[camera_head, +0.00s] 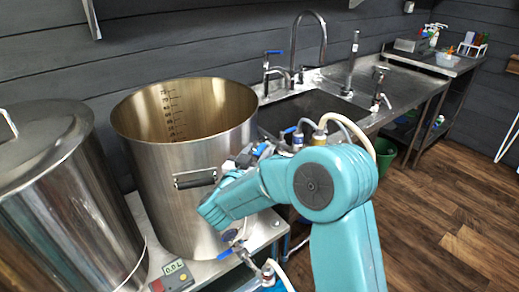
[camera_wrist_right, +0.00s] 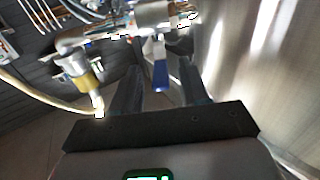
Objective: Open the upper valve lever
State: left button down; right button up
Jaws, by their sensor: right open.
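The upper valve is on the right side of the open steel pot (camera_head: 140,125), partly hidden behind my right arm in the head view. Its blue lever (camera_head: 262,150) shows just beyond my right gripper (camera_head: 243,162). In the wrist view the same blue lever (camera_wrist_right: 160,76) hangs from a silver valve body (camera_wrist_right: 153,17). My right gripper (camera_wrist_right: 160,88) is open, with one dark finger on each side of the lever. I cannot tell whether either finger touches it. My left gripper is not in view.
A lower valve with a blue lever (camera_head: 232,251) sits beneath my right forearm. A lidded steel vessel (camera_head: 60,190) stands at left, and a steel sink (camera_head: 300,110) behind. A hose (camera_wrist_right: 40,95) runs left of my fingers in the wrist view. The wooden floor at right is clear.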

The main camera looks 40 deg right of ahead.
jog(key=shift+x, duration=0.95)
grip_shut()
